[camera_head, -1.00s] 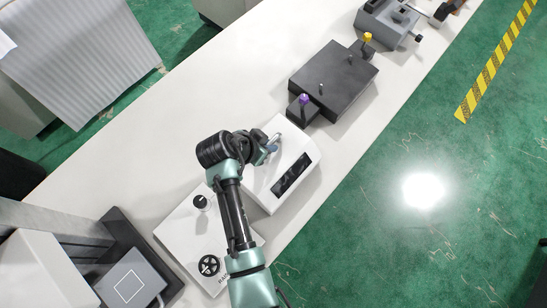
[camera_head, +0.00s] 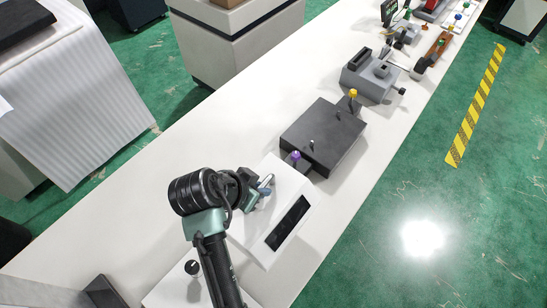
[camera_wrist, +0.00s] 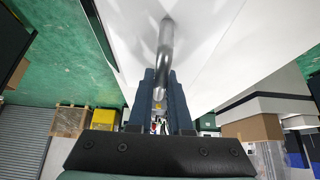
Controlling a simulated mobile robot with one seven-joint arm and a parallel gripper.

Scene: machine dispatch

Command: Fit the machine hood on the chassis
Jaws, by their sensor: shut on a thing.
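The machine hood (camera_head: 245,232) is a white box with a dark window strip and a metal bar handle on top. My gripper (camera_head: 262,187) is shut on that handle. In the wrist view the fingers (camera_wrist: 160,98) close around the bar handle (camera_wrist: 164,50), with the white hood (camera_wrist: 225,45) beyond it. The chassis (camera_head: 322,133) is a flat dark block with small upright pins, just up and right of the hood. The hood is beside it, not over it. Whether the hood touches the bench is hidden.
A purple-knobbed clamp (camera_head: 295,156) stands between hood and chassis; a yellow-knobbed one (camera_head: 352,94) is on the far side. A grey vise-like fixture (camera_head: 370,74) and several small devices lie farther along the white bench (camera_head: 215,135). The bench left of the chassis is clear.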

